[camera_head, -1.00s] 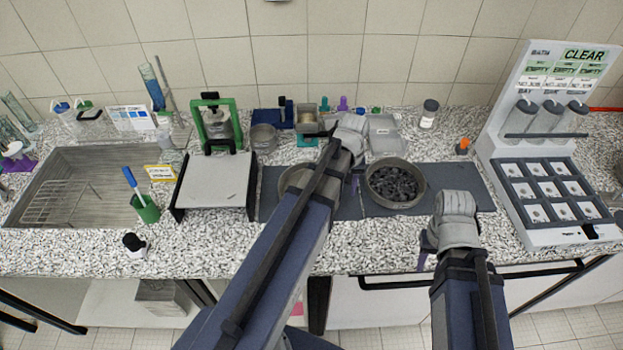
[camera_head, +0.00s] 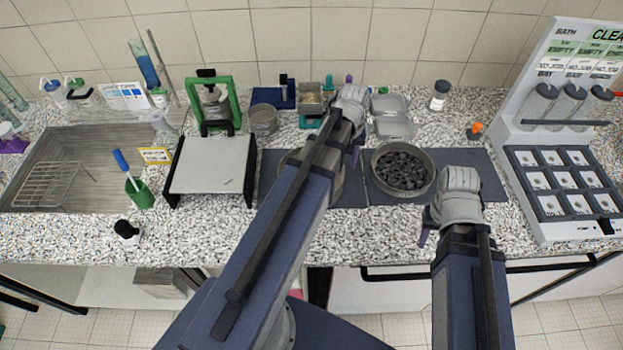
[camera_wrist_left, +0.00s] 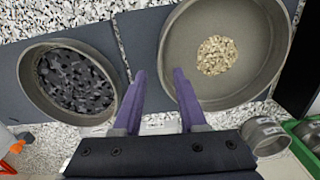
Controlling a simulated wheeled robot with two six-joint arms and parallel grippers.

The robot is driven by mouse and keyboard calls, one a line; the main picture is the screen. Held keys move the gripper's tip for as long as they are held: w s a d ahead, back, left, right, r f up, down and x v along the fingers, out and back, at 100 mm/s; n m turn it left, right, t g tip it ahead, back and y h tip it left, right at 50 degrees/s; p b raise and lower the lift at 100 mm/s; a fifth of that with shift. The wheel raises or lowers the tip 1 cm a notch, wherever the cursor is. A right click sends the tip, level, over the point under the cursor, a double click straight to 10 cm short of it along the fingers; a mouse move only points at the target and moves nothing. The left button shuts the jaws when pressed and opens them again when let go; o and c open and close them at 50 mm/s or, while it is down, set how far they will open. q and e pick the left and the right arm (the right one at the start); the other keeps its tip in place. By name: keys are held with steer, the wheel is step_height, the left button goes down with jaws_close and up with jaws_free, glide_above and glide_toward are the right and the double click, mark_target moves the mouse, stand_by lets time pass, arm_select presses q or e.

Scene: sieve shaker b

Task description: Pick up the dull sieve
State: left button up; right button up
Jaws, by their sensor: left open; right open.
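Two round grey sieves rest on dark mats. One holds dark lumps (camera_head: 432,172) and also shows at left in the left wrist view (camera_wrist_left: 32,92). The other holds pale grains (camera_wrist_left: 185,85) and is mostly hidden behind my left arm in the head view (camera_head: 335,185). Both look matt grey; I cannot tell which is the dull one. My left gripper (camera_wrist_left: 159,76) is open and empty, its purple fingers over the gap between the two sieves, nearer the pale-grain one. My right gripper (camera_head: 424,236) is open in front of the dark-lump sieve, its fingertips mostly hidden.
A small grey cup (camera_head: 263,120) stands behind the mats beside a green-framed press (camera_head: 213,105). A grey-topped stand (camera_head: 212,165) is left of the mats. A white rack (camera_head: 560,225) with small compartments stands at right.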

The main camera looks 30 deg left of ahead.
arm_select(q)
steer(key=shift+f, duration=0.1)
steer(key=f+b, duration=0.5)
steer(key=shift+w+f, duration=0.15)
steer(key=shift+w, duration=0.1)
steer(key=shift+c, duration=0.3)
jaws_close()
stand_by(1.0)
